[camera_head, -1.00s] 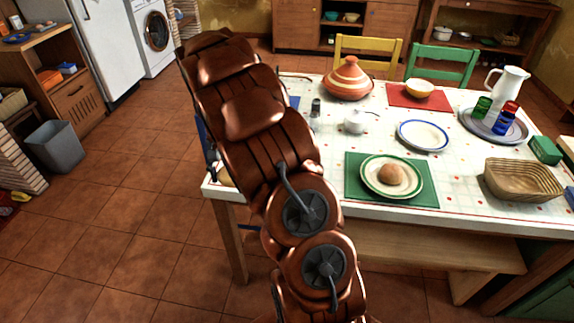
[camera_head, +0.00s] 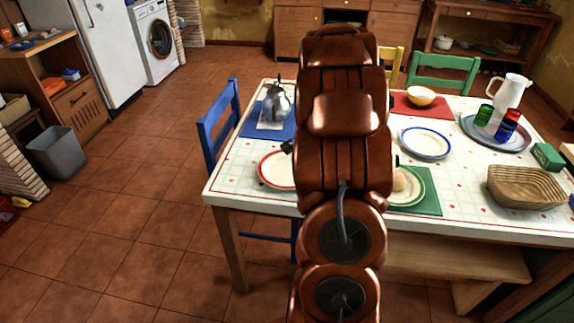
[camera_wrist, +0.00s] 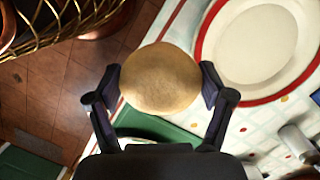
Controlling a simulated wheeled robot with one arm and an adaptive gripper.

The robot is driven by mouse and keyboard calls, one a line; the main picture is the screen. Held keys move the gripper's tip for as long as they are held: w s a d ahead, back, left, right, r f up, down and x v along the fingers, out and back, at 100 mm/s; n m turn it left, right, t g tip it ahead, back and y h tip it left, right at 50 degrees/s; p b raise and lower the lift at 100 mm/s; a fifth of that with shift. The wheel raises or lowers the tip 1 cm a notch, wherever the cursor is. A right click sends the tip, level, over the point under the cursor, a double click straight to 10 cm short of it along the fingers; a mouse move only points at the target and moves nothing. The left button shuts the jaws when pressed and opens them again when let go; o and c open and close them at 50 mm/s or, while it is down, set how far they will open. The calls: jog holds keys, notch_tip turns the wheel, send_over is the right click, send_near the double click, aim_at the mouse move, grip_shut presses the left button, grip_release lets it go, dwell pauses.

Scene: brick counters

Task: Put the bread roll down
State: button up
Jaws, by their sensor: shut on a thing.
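The round brown bread roll (camera_wrist: 161,77) sits between the two dark fingers of my gripper (camera_wrist: 161,85) in the wrist view. The fingers touch its sides. Behind it show the table edge, the floor and a red-rimmed white plate (camera_wrist: 255,42). In the head view my arm hides the gripper. The red-rimmed plate (camera_head: 270,168) shows left of the arm. The green-rimmed plate (camera_head: 417,187) shows right of it, partly hidden, on a green mat (camera_head: 430,205). A small brown rounded shape shows beside the arm there; I cannot tell if it is the held roll.
A kettle (camera_head: 276,103) stands on the left of the white table, near a blue chair (camera_head: 219,125). A blue-rimmed plate (camera_head: 425,143), colored cups, a white jug (camera_head: 510,92) and a woven basket (camera_head: 525,188) stand to the right.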

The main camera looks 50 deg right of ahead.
jog(key=p, duration=0.3)
send_over(285, 172)
jog(key=s, duration=0.1)
jog(key=shift+d+f, duration=0.3)
jog(key=shift+f, duration=0.25)
jog(key=shift+w+d+f, duration=0.1)
jog(key=shift+w+f, duration=0.05)
jog(key=shift+w, duration=0.35)
jog(key=shift+f+p, duration=0.4)
jog(key=shift+f, duration=1.3)
jog(key=shift+f, duration=0.2)
jog(key=o, duration=1)
